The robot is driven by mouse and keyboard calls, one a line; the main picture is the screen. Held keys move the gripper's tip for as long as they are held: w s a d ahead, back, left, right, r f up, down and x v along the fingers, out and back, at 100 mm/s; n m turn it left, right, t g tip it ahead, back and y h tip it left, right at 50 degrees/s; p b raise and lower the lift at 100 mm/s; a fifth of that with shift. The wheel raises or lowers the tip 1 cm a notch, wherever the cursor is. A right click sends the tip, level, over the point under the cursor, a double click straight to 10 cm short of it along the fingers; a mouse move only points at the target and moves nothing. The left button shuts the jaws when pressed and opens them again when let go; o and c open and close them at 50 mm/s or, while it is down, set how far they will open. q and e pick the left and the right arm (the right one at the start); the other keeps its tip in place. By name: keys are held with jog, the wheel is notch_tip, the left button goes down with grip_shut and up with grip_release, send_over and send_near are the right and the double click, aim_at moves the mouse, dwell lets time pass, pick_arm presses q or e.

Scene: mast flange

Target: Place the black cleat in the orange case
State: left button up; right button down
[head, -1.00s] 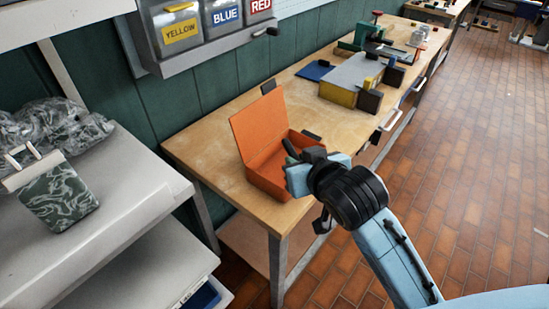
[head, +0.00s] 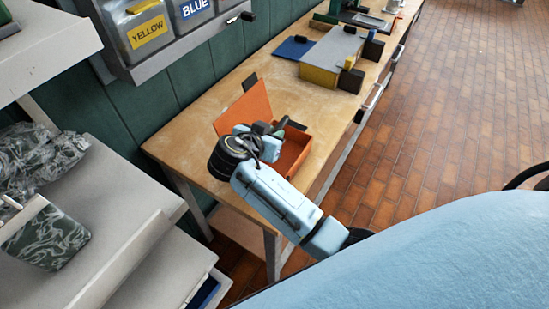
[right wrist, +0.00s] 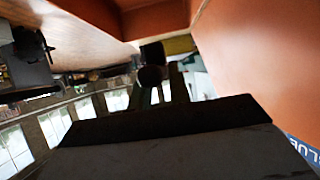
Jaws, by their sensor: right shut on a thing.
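The orange case (head: 292,163) stands open on the wooden workbench, its lid (head: 246,108) raised at the left. My right gripper (head: 274,129) is at the case, over its open side near the lid. It is shut on a dark piece, seemingly the black cleat (head: 281,124), which is mostly hidden by the gripper. I cannot tell whether the cleat touches the case. In the right wrist view orange case walls (right wrist: 255,60) are close at the right and top. My left gripper is not in view.
Behind the case are a blue flat piece (head: 294,48) and a grey and yellow block (head: 331,57) on the bench (head: 190,138). Bins marked YELLOW and BLUE hang above. A grey shelf (head: 120,215) stands at the left. The case has black latches.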

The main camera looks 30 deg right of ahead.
notch_tip(320, 180, down, 10)
jog(key=shift+r+b, duration=0.1)
jog(key=shift+b, duration=0.25)
jog(key=shift+f, duration=0.2)
jog(key=c, duration=1.3)
grip_release()
jog(key=shift+r, duration=0.15)
jog(key=v, duration=1.2)
jog(key=shift+b, duration=0.35)
jog(key=shift+w, duration=0.1)
